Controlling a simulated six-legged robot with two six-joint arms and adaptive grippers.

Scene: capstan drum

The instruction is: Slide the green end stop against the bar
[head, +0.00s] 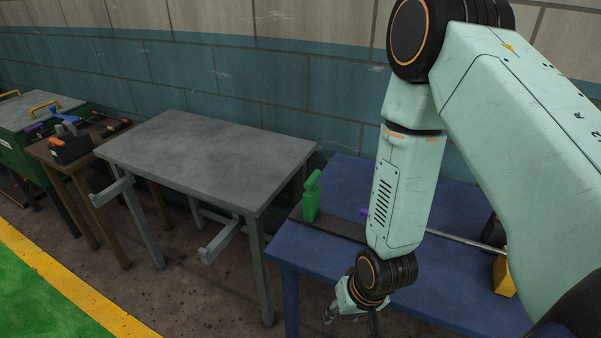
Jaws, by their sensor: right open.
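The green end stop (311,201) stands upright on a dark rail (330,230) at the left side of the blue table. The bar (462,241) is a thin grey metal rod lying across the blue table, partly hidden behind my right arm. A small purple piece (364,211) shows near its left end, apart from the green end stop. My right gripper (350,312) hangs low at the front edge of the blue table, below and to the right of the end stop, apart from it. It is open, and nothing shows in it. My left gripper is out of view.
The blue table (410,295) has a yellow block (503,277) at its right, partly behind my arm. A bare grey table (210,150) stands to the left. Farther left is a wooden table (70,165) with tools. A block wall runs behind.

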